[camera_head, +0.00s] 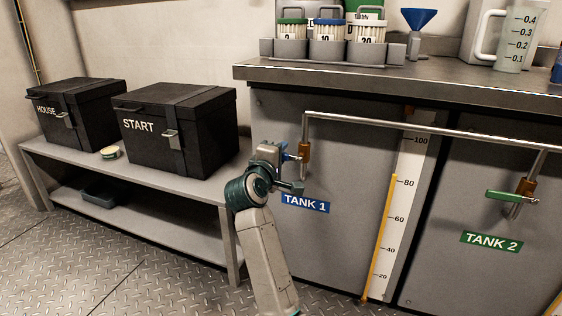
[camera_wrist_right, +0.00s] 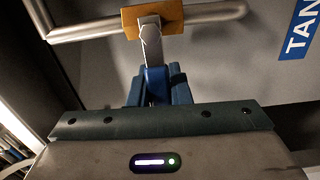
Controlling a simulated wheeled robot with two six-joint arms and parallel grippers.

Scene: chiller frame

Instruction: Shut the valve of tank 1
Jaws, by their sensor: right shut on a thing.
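The valve of tank 1 has a brass body (camera_head: 304,152) on the pipe at the front of the tank 1 cabinet. Its body also shows at the top of the right wrist view (camera_wrist_right: 131,22). A grey lever with a blue grip (camera_wrist_right: 155,78) comes off it, crosswise to the pipe. My right gripper (camera_head: 288,157) is at the valve's left side. Its blue fingers are shut on the lever's grip, seen close up in the right wrist view (camera_wrist_right: 157,88). The "TANK 1" label (camera_head: 306,204) is just below. My left gripper is not in view.
Tank 2's valve with a green lever (camera_head: 505,196) is at the right. A level gauge (camera_head: 397,205) stands between the tanks. A low bench (camera_head: 190,190) at the left holds two black boxes. The counter (camera_head: 430,84) overhangs the valves and carries several bottles.

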